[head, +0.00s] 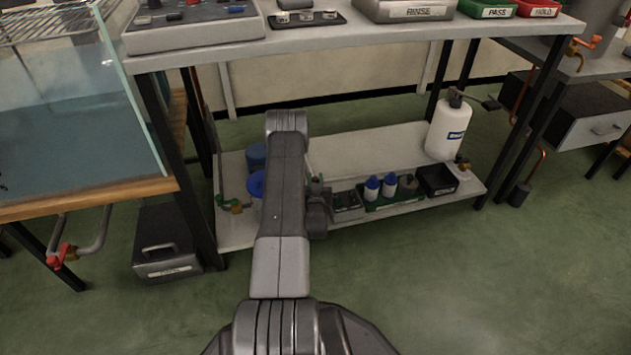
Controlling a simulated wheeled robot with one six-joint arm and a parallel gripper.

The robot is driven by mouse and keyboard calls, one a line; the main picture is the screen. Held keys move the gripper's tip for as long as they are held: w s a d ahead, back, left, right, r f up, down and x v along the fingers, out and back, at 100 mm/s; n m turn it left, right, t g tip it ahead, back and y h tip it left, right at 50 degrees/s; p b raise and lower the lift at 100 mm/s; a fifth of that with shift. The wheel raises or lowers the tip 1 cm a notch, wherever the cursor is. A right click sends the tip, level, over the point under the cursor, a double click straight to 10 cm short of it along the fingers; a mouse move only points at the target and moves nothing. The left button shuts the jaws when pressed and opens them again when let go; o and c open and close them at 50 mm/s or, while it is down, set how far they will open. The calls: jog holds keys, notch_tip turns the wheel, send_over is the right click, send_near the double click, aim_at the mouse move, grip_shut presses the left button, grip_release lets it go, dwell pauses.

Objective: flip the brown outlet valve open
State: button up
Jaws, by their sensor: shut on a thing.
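My arm rises from the bottom middle to an elbow at the front of the lower shelf. Its far end is hidden behind its own grey link, and I cannot make out the gripper's fingers. A small brass-brown valve fitting (235,206) sits at the left end of the lower shelf, left of my arm. Another small brass-brown fitting (462,164) is at the shelf's right end, beside a white jug (449,128). Both are too small to tell how their handles stand, and I cannot tell which is the outlet valve.
The lower shelf (385,145) holds blue-lidded containers (256,184), a green tray (400,202) of small bottles and a black bin (437,180). A glass tank (80,130) and a red-handled valve (62,255) are left. A dark case (168,250) stands on the floor.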

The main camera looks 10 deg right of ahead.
jog(key=o, duration=1)
jog(key=shift+c, duration=0.2)
jog(key=p+v, duration=0.4)
jog(key=v, duration=0.9)
jog(key=shift+s, duration=0.35)
jog(key=shift+a, duration=0.1)
jog(key=b+x, duration=0.4)
jog(key=x, duration=1)
jog(key=shift+s+m+h, duration=0.2)
jog(key=shift+m+h, duration=0.1)
jog(key=shift+h, duration=0.1)
